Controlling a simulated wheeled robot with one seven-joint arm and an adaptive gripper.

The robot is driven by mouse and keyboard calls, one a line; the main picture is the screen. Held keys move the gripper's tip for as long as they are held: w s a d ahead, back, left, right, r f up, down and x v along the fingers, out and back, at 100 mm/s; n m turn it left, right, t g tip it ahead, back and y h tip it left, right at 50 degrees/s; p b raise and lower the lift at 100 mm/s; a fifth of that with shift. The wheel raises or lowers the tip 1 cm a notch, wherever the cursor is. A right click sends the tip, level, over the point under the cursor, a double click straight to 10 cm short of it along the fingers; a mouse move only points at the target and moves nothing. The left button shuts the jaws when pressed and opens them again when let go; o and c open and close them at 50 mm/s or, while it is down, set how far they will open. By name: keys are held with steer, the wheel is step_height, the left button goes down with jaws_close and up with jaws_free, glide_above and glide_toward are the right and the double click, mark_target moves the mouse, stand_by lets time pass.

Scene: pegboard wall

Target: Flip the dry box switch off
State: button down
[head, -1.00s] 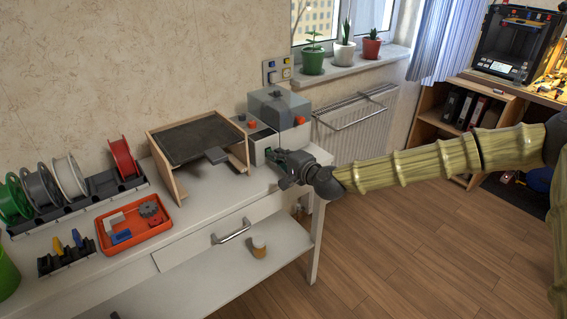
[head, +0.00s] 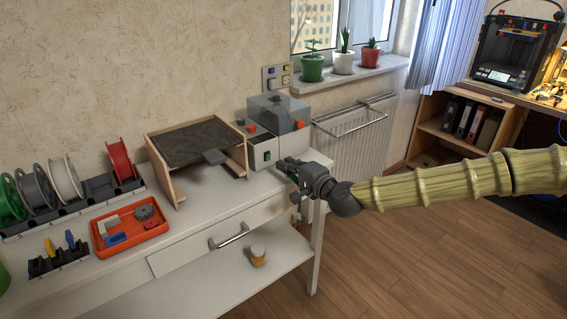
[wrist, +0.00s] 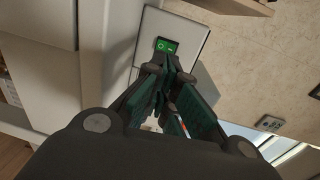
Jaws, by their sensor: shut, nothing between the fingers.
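The dry box (head: 280,115) is a grey and white box with a smoky clear lid at the right end of the white table. Its green rocker switch (head: 267,155) is on the white front face. In the wrist view the green switch (wrist: 166,46) shows just beyond my fingertips, with light marks on it; which way it is tipped I cannot tell. My gripper (head: 284,162) is just right of the switch in the head view, its fingers shut and empty. In the wrist view my gripper (wrist: 171,66) points at the switch's lower edge; contact is unclear.
A wooden-sided stand with a dark plate (head: 196,143) is left of the box. An orange tray (head: 130,228) and several filament spools (head: 65,180) are farther left. A radiator (head: 352,135) is behind, right. Floor at right is clear.

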steer(key=f+v, duration=0.1)
steer(key=v, duration=0.8)
steer(key=shift+r, duration=0.25)
steer(key=shift+s+a, duration=0.1)
steer(key=s+a+f+n+g, duration=0.1)
steer(key=s+a+f, duration=0.15)
steer(key=f, duration=0.25)
steer(key=s+a+f+g, duration=0.1)
steer(key=s+f+g, duration=0.15)
steer(key=f, duration=0.35)
steer(key=s+d+f+n+g+h, duration=0.2)
steer(key=s+d+f+g+h, duration=0.1)
steer(key=s+f, duration=0.85)
steer(key=s+d+f+n+g+h, duration=0.2)
steer(key=s+f+n+g, duration=0.1)
steer(key=s+f, duration=0.85)
steer(key=s+d+f+n+g+h, duration=0.2)
steer(key=s+d+f+h, duration=0.15)
steer(key=s+d, duration=0.45)
steer(key=s+d+f+n+g+h, duration=0.1)
steer(key=s+d+f+n+h, duration=0.15)
steer(key=s+d+f, duration=0.6)
step_height(320, 180, up, 19)
steer(key=w+d+p, duration=0.1)
steer(key=p, duration=1.5)
steer(key=shift+w+d+r+m, duration=0.15)
steer(key=shift+w+d+m, duration=0.25)
steer(key=shift+m, duration=0.05)
